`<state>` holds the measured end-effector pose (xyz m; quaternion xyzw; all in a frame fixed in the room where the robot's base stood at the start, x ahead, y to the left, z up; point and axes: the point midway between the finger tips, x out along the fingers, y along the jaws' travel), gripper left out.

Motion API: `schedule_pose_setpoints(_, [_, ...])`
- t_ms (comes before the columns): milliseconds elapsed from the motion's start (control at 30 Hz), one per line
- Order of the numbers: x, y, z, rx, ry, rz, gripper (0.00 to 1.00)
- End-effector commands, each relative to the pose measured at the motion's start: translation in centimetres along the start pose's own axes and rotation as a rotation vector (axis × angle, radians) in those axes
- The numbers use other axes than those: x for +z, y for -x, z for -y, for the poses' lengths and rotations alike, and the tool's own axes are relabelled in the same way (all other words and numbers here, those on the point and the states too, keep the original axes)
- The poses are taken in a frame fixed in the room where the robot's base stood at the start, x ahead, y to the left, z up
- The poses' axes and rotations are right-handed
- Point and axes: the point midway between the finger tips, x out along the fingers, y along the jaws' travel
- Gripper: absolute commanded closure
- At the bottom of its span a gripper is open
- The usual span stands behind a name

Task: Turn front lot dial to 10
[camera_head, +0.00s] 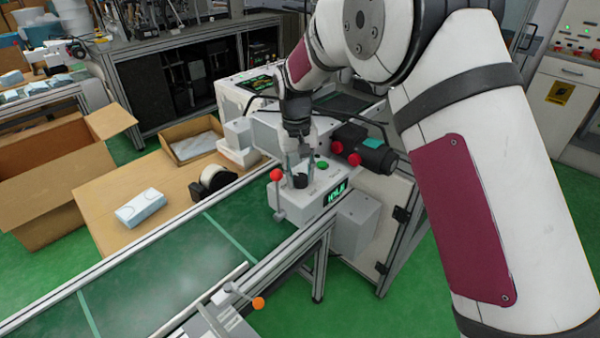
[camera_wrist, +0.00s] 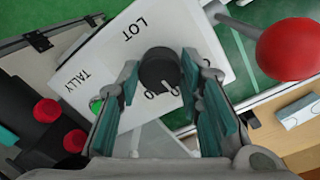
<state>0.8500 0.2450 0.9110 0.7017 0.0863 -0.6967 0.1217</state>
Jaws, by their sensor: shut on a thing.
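The front lot dial (camera_wrist: 158,66) is a round black knob on a white panel (camera_wrist: 210,52) marked LOT, upright from the panel's face. A small pale mark shows on its lower right edge in the wrist view. Printed numerals beside it are partly hidden, so I cannot read its setting. My gripper (camera_wrist: 159,76) has its teal-padded fingers on either side of the dial and is shut on it. In the head view my gripper (camera_head: 298,162) reaches down onto the dial (camera_head: 299,181) on top of the white machine box (camera_head: 312,203).
A red ball-ended lever (camera_wrist: 290,48) stands close beside the panel. A green button (camera_head: 322,164) and red knobs (camera_head: 354,159) sit near the dial. The green conveyor (camera_head: 170,265) runs to the lower left.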

Motion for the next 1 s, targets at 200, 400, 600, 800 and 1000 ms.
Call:
schedule_pose_setpoints(200, [-0.06, 0.05, 0.04, -0.001, -0.052, 0.001, 0.95])
schedule_pose_setpoints(400, [-0.06, 0.05, 0.05, -0.001, -0.065, 0.001, 0.95])
schedule_pose_setpoints(600, [-0.07, 0.05, 0.04, -0.001, -0.064, 0.001, 0.95])
schedule_pose_setpoints(800, [-0.06, 0.04, 0.04, -0.001, -0.064, 0.001, 0.47])
schedule_pose_setpoints(1000, [-0.03, 0.03, 0.02, 0.000, -0.063, 0.002, 0.47])
